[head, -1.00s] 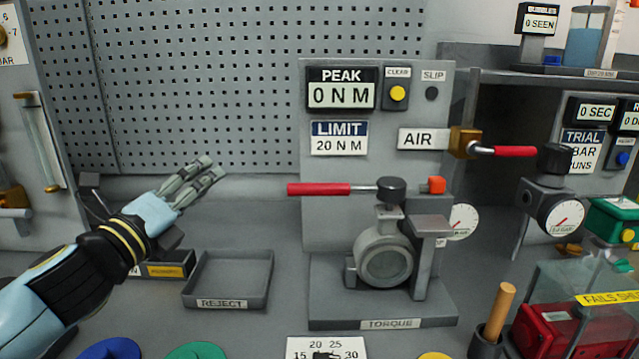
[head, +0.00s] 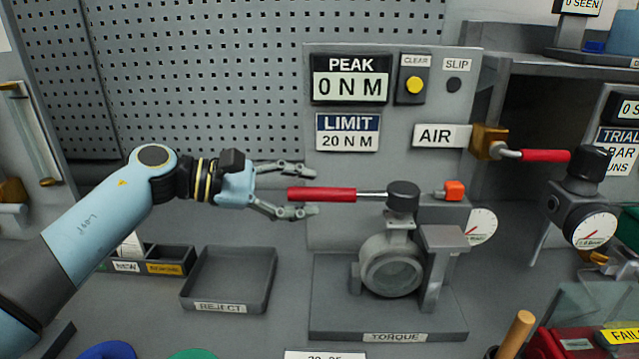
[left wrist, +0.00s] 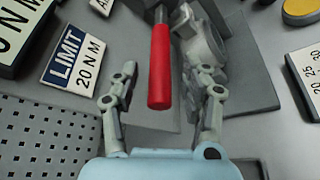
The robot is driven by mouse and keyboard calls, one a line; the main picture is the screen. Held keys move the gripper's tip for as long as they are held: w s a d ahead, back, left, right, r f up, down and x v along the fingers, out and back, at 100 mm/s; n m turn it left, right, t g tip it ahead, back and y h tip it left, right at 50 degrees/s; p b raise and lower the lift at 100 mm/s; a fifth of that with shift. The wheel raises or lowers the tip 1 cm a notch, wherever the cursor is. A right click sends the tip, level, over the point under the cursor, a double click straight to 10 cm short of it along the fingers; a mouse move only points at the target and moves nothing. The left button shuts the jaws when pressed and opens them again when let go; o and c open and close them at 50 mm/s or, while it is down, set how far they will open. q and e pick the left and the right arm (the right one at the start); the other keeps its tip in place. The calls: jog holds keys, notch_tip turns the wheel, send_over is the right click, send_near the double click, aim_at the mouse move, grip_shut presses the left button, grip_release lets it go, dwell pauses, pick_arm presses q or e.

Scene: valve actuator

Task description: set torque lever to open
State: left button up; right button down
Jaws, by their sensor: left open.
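The torque lever (head: 322,194) has a red handle that points left from a black hub (head: 403,196) on top of the grey valve (head: 390,266) on the TORQUE stand (head: 325,325). My left gripper (head: 306,190) is open at the handle's left end, with one finger above and one below it in the head view. In the left wrist view the red handle (left wrist: 160,68) reaches down between the two spread fingers (left wrist: 163,88), with gaps on both sides. My right gripper is not in view.
An orange block (head: 454,190) sits right of the hub, near a round gauge (head: 481,226). The panel behind reads PEAK 0 N M and LIMIT 20 N M. A second red lever (head: 545,155) is at the AIR label. A REJECT tray (head: 228,280) lies below my left arm.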

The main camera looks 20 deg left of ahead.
aim_at(354, 196)
pick_arm(q)
jog(key=shift+p+x, duration=0.3)
jog(key=shift+x, duration=1.35)
jog(key=shift+c, duration=0.4)
grip_shut()
